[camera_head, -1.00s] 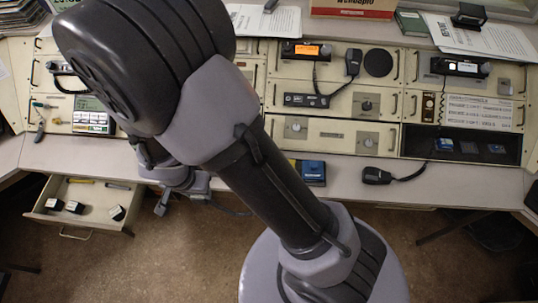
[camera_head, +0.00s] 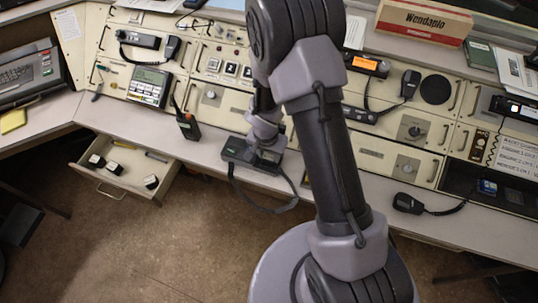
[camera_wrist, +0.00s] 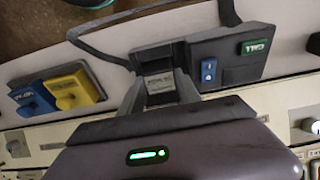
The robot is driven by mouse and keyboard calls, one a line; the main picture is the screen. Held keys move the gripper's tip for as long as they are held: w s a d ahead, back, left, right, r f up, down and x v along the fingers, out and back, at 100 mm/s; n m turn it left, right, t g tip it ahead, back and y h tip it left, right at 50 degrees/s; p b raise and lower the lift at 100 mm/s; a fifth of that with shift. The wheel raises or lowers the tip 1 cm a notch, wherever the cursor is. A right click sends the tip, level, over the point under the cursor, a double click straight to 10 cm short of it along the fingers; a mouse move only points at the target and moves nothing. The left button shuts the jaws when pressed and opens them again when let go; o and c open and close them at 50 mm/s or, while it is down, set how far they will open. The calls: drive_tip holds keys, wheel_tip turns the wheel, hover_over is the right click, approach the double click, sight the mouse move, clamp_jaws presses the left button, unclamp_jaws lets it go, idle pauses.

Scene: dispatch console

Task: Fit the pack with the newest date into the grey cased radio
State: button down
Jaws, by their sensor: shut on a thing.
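My gripper (camera_head: 264,152) is over a dark grey box with a cable (camera_head: 236,153) on the desk's front edge. In the wrist view my gripper (camera_wrist: 160,88) is shut on a grey piece with a small printed label (camera_wrist: 158,83), against that box (camera_wrist: 220,68). I cannot read the label or tell whether the piece is seated. The box has a blue switch and a green marking. Several black packs with white tops (camera_head: 114,168) lie in the open drawer (camera_head: 135,195); their dates are unreadable. I cannot tell whether the box is the grey cased radio.
A black handheld radio (camera_head: 187,125) stands on the desk left of my gripper. A blue block (camera_wrist: 35,97) and a yellow block (camera_wrist: 73,88) lie beside the box in the wrist view. A corded microphone (camera_head: 408,203) lies further right. Console panels rise behind.

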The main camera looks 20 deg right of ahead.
drive_tip(key=shift+r, duration=0.1)
drive_tip(key=c, duration=1.1)
unclamp_jaws()
